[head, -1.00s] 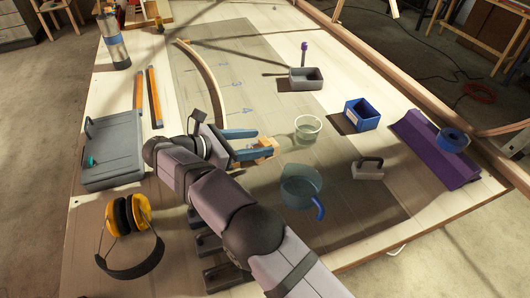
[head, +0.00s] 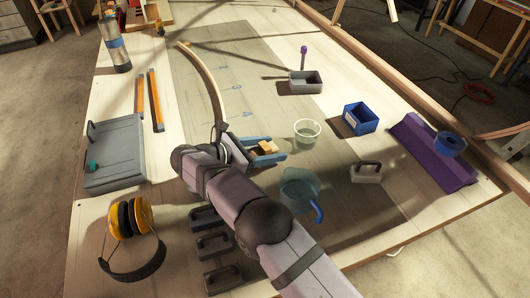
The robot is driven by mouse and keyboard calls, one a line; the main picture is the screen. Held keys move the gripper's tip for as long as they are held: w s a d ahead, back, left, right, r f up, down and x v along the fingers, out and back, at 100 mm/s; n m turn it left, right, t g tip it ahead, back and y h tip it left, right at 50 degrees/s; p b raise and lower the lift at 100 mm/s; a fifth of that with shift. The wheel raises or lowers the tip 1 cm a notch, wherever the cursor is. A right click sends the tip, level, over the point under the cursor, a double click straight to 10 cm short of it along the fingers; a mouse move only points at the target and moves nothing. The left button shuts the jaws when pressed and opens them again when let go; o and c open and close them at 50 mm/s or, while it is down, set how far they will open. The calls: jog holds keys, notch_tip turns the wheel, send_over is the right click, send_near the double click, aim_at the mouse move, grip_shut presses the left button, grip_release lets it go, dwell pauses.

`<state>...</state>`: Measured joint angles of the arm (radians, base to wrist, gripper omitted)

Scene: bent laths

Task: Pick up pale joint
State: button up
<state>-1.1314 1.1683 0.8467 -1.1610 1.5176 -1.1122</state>
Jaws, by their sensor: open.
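The pale joint (head: 267,147) is a small light wooden block on the worktable, left of a clear tub. My gripper (head: 278,148) is open, with its two blue fingers pointing right. The joint shows between the fingers, near their tips, with a dark gap between it and the palm. I cannot tell whether a finger touches it. The joint's lower edge is partly hidden by the nearer finger. A bent pale lath (head: 206,75) curves from the back toward my gripper's wrist, which hides its near end.
A clear tub (head: 307,134) and a jug with a blue handle (head: 300,188) stand close to the right. Grey clamp-like blocks (head: 212,245) lie near my arm. A grey case (head: 114,155) and yellow ear defenders (head: 130,218) are at left. A blue box (head: 360,118) stands farther right.

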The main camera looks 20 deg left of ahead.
jog(key=shift+x, duration=1.15)
jog(key=shift+c, duration=0.7)
jog(key=c, duration=1)
jog(key=shift+r, duration=0.15)
notch_tip(320, 180, up, 10)
jog(key=shift+a+f+b, duration=0.1)
jog(key=shift+b, duration=0.5)
